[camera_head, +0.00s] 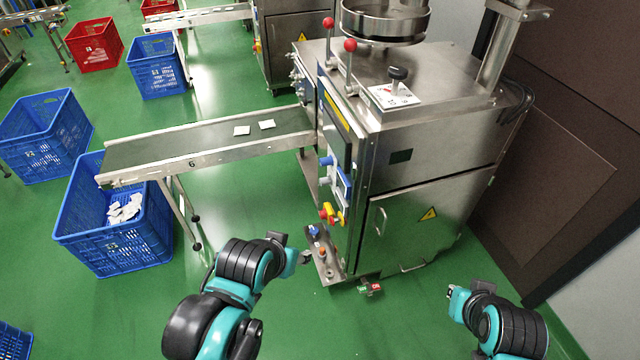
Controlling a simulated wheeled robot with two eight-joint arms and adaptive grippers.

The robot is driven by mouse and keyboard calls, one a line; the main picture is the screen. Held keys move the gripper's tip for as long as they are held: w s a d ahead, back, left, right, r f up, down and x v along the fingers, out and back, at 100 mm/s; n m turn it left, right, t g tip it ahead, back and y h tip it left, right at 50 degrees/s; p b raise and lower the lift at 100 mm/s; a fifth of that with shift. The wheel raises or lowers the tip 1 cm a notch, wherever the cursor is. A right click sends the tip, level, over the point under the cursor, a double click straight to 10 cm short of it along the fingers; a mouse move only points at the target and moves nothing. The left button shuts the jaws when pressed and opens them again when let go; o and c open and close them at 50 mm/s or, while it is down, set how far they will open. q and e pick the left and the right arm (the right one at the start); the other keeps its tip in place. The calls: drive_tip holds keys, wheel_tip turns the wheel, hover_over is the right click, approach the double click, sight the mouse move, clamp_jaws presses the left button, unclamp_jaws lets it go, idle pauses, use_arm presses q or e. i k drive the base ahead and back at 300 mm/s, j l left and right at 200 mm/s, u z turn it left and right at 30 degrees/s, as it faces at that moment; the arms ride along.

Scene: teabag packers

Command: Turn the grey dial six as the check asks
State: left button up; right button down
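A dark grey dial knob (397,74) stands on a short stem above a white scale plate (394,96) on the machine's top. The plate has a red mark and small figures that I cannot read surely. The conveyor (215,140) of this machine bears a 6. My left gripper (292,248) is low in front of the machine, left of its small foot-level panel and well apart from the dial. My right gripper (454,292) is low at the right, in front of the cabinet door, also far from the dial. Both look empty; their finger openings are unclear.
The steel machine (430,150) has red-knobbed levers (350,45) left of the dial and a round pan (386,20) behind it. Blue and yellow-red controls (332,214) stick out from its left face. A blue crate (115,235) holds white teabags.

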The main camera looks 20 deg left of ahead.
sight(328, 180)
drive_tip(key=j+z, duration=0.7)
drive_tip(key=k+j+z, duration=0.1)
drive_tip(key=j+z, duration=0.2)
drive_tip(key=j, duration=0.2)
drive_tip(key=k+j, duration=0.1)
drive_tip(key=j, duration=0.3)
drive_tip(key=k+j, duration=0.1)
drive_tip(key=j, duration=0.25)
drive_tip(key=k+j+z, duration=0.1)
drive_tip(key=j, duration=0.3)
drive_tip(key=k+j, duration=0.1)
drive_tip(key=j, duration=0.25)
drive_tip(key=k+j+z, duration=0.1)
drive_tip(key=j, duration=0.25)
drive_tip(key=k+j, duration=0.15)
drive_tip(key=j, duration=0.25)
drive_tip(key=k+j, duration=0.1)
drive_tip(key=j, duration=0.25)
drive_tip(key=i, duration=0.25)
drive_tip(key=z, duration=0.05)
